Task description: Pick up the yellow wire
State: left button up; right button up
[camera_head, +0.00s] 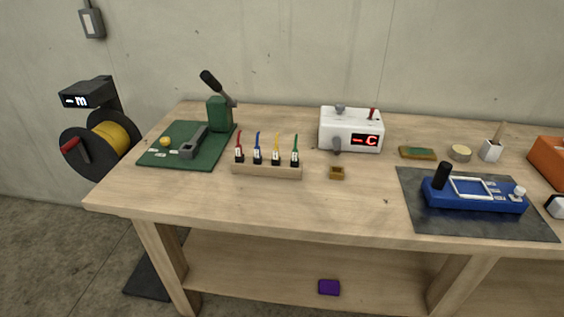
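A short yellow wire (276,143) stands upright in a wooden holder (267,172) near the middle of the bench. It is third from the left in a row with a red wire (238,143), a blue wire (257,143) and a green wire (295,145). Each wire has a small black-and-white piece at its base. A spool of yellow wire (112,135) also hangs on a reel at the bench's left end. Neither of my grippers is in view.
A green mat (172,160) with a green lever press (219,113) lies left of the holder. A white box with a red display (338,134) stands behind right. The bench front (250,208) is clear.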

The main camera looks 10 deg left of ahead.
aim_at(276, 160)
jog(key=i+l, duration=0.15)
jog(key=l, duration=0.25)
jog(key=i+l+u, duration=0.1)
jog(key=l, duration=0.35)
jog(key=i+l, duration=0.15)
jog(key=l, duration=0.25)
